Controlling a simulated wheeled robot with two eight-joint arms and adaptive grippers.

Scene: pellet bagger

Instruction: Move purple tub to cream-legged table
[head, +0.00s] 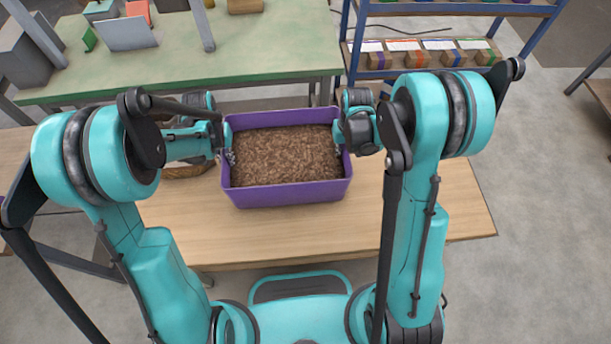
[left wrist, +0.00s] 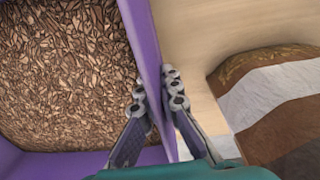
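The purple tub (head: 290,192), filled with brown pellets (head: 285,155), is upright over the light wooden table (head: 300,240) in front of me. I cannot tell whether its base touches the top. My left gripper (head: 229,157) is at the tub's left wall. In the left wrist view, the left gripper's fingers (left wrist: 155,90) are on both sides of the purple wall (left wrist: 148,50), closed on it. My right gripper (head: 341,152) is at the right wall, with its fingers mostly hidden. No table with clearly cream legs shows.
A brown and white striped round item (left wrist: 275,105) stands just left of the tub, partly behind my left arm. A green-topped table (head: 255,45) with clutter is beyond. A blue shelf rack (head: 452,10) with small boxes stands back right. Floor (head: 535,190) is clear at right.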

